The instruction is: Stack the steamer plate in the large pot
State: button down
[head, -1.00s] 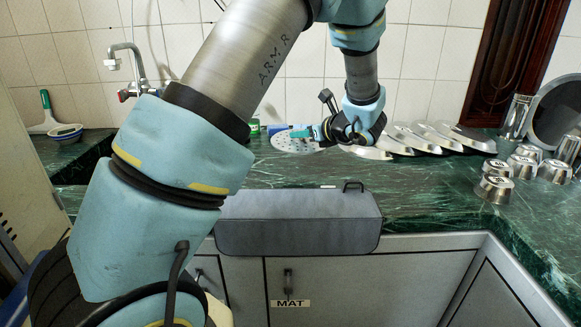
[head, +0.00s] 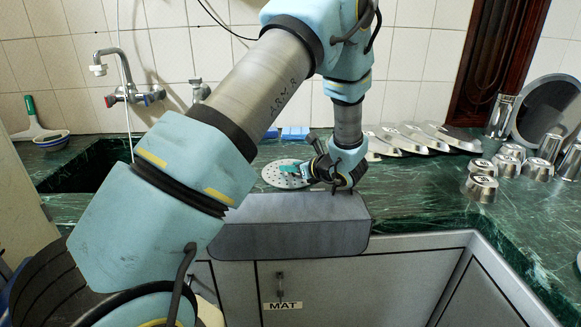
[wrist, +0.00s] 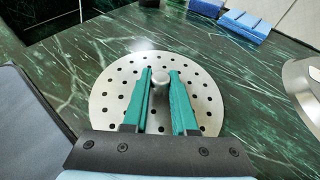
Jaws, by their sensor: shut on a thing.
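The steamer plate (head: 281,177) is a round, pale metal disc with many holes and a small knob. In the head view it is over the green marble counter, just behind a grey box-like thing. My gripper (head: 305,170) is at the plate's right side. In the wrist view, the teal fingers of my gripper (wrist: 160,78) are shut on the knob of the steamer plate (wrist: 112,90). I cannot tell how far the plate is above the counter. I cannot make out the large pot in either view.
The grey box-like thing (head: 290,228) sits at the counter's front edge. Several metal lids (head: 410,138) lean in a row at the back. Several metal cups (head: 481,187) and a large round metal piece (head: 548,112) stand at the right. Blue blocks (wrist: 245,25) lie behind the plate.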

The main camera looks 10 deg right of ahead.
jog(key=shift+f, duration=0.25)
jog(key=c, duration=0.7)
grip_release()
jog(key=shift+r, duration=0.1)
